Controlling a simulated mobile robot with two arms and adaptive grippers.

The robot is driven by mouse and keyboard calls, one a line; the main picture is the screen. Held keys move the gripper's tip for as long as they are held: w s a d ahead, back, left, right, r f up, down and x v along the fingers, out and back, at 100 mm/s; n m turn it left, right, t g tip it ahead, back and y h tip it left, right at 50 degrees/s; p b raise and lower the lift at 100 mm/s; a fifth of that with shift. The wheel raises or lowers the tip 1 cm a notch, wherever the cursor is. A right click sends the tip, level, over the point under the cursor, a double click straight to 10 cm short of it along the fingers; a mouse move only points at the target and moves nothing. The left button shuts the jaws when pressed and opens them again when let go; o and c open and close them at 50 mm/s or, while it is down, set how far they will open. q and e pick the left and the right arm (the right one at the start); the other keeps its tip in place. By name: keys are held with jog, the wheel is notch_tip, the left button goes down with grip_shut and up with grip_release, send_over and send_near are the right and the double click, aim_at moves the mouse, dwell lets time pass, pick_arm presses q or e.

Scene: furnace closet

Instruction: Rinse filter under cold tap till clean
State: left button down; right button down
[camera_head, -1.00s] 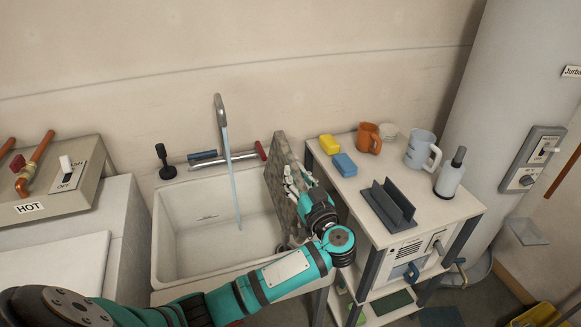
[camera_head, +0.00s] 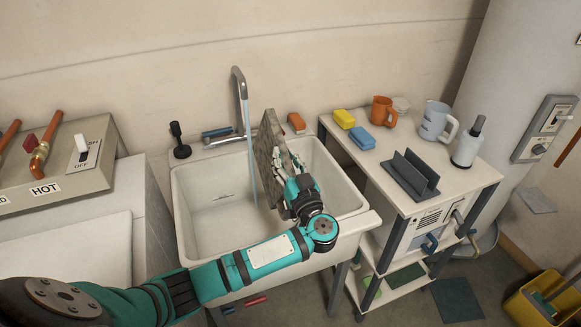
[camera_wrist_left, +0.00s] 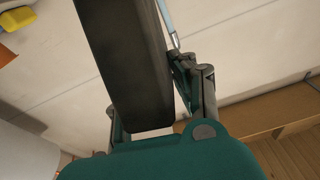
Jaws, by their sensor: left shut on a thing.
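The filter (camera_head: 268,150) is a thin upright panel with a mottled grey-brown face, held over the right half of the white sink (camera_head: 195,235). My left gripper (camera_head: 288,180) is shut on its right side. In the left wrist view the filter is a dark slab (camera_wrist_left: 125,60) between the fingers (camera_wrist_left: 155,115). The tap (camera_head: 240,85) runs, and a thin blue stream (camera_head: 250,150) falls along the filter's left edge. I cannot tell whether water touches the filter. A blue handle (camera_head: 217,132) shows left of the spout. My right gripper is out of view.
A black plunger-like tool (camera_head: 178,140) stands at the sink's back left. The right cart (camera_head: 350,165) holds sponges, an orange mug (camera_head: 383,110), a jug, a bottle and a grey rack (camera_head: 410,175). A HOT-labelled box (camera_head: 60,165) is at left. The sink's left half is clear.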

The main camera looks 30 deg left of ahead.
aim_at(267, 143)
pick_arm(q)
jog(key=w+a+b, duration=0.1)
jog(key=a+b, duration=0.1)
jog(key=w+a+f+b, duration=0.1)
jog(key=a+b, duration=0.1)
jog(key=w+a+b, duration=0.1)
jog(key=a, duration=0.1)
jog(key=shift+a+f+b, duration=0.1)
jog(key=shift+f+b, duration=0.25)
jog(key=shift+b, duration=0.05)
jog(key=shift+p+x, duration=0.55)
jog(key=shift+x, duration=0.2)
jog(key=shift+w+a+f, duration=0.15)
jog(key=shift+w+a, duration=0.05)
jog(key=shift+a, duration=0.35)
jog(key=shift+w+a+f, duration=0.15)
jog(key=shift+a+f, duration=0.05)
jog(key=shift+a, duration=0.4)
jog(key=shift+w, duration=0.15)
jog(key=shift+w+d+p, duration=0.3)
jog(key=shift+w+p, duration=0.1)
jog(key=shift+p, duration=0.05)
